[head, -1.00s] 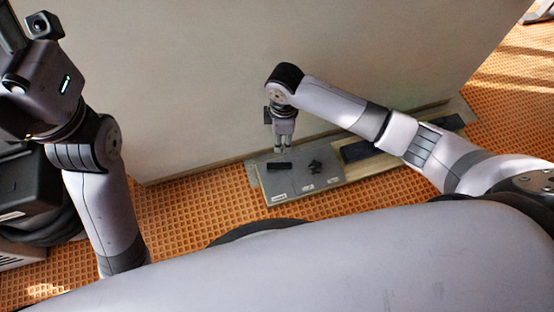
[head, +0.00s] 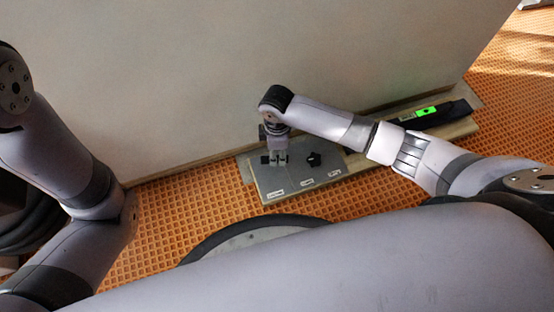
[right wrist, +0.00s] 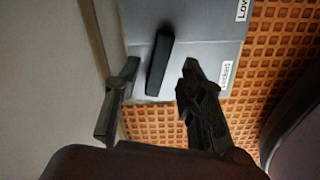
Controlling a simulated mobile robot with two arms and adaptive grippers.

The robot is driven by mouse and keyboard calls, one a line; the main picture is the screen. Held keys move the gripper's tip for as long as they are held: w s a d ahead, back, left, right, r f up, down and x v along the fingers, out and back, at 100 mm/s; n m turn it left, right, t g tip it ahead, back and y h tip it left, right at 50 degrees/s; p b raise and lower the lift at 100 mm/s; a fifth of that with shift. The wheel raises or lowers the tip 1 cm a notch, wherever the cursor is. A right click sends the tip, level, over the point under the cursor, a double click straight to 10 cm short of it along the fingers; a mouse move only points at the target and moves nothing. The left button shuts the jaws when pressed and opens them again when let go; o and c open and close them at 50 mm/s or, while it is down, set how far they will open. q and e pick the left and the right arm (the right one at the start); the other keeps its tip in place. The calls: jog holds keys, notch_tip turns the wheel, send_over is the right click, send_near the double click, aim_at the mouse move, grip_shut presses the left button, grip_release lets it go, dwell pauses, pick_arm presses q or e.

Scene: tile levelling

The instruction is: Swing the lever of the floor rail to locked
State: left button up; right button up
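The floor rail is a grey plate (head: 292,178) on a long base against the wall, with small white labels along its front edge. A black bar-shaped lever (right wrist: 160,62) stands out from the plate in the right wrist view. My right gripper (head: 279,161) points down at the left end of the plate and partly hides the lever in the head view. In the right wrist view its two fingers (right wrist: 162,70) are apart, with the lever between them and no clear contact. A label (right wrist: 227,77) lies beside the right finger. My left gripper is outside the views.
A black knob-like part (head: 314,159) sits on the plate right of my gripper. Farther right along the base is a black unit with a lit green display (head: 427,111). The pale wall (head: 200,80) rises close behind. Orange textured floor (head: 160,225) is clear in front.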

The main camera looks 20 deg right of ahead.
jog(key=shift+f+b, duration=0.75)
jog(key=shift+f, duration=0.8)
jog(key=shift+c, duration=0.4)
grip_shut()
